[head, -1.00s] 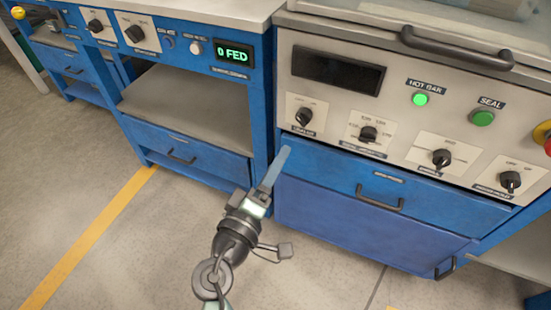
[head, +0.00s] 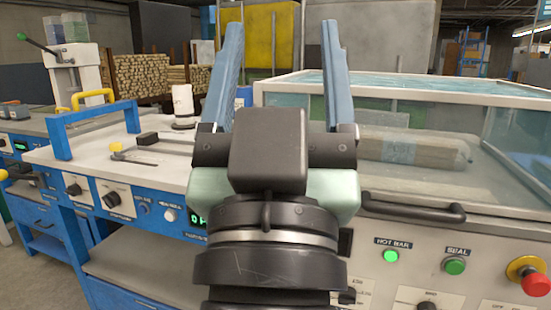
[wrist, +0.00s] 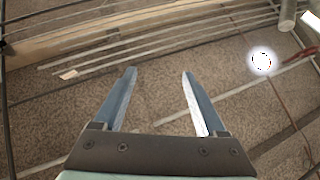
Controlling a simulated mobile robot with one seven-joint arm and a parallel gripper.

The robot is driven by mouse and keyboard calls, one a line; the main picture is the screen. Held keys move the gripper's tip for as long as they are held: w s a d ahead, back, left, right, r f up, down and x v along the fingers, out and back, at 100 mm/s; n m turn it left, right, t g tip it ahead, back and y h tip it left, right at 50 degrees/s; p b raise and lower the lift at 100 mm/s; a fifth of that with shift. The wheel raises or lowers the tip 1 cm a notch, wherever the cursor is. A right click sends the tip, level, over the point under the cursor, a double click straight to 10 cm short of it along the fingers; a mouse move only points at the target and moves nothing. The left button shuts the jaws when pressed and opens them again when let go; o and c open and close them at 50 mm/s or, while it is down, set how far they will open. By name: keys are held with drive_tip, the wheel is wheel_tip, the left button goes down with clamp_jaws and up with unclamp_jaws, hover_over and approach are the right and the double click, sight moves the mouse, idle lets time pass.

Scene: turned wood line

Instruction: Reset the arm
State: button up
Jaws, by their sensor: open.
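My gripper (head: 280,75) is raised in the middle of the head view, its two blue fingers pointing up and spread wide apart. Nothing is between them. In the wrist view my gripper (wrist: 159,75) also shows open and empty, with a ceiling-like surface with pipes and a bright lamp (wrist: 261,61) beyond the fingers. My arm hides part of the machines behind it.
A sealing machine (head: 480,235) with a clear hood and a wrapped bundle (head: 412,152) inside stands at right. A blue bench (head: 110,165) with a blue frame (head: 95,115) and a white cylinder (head: 182,103) is at left. Stacked logs (head: 145,80) are behind.

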wheel_tip(320, 180, up, 41)
drive_tip(key=s+t+y+p, duration=0.1)
drive_tip(key=s+p, duration=0.2)
drive_tip(key=p, duration=3.5)
drive_tip(key=shift+a+f, duration=0.2)
drive_tip(key=shift+a, duration=0.05)
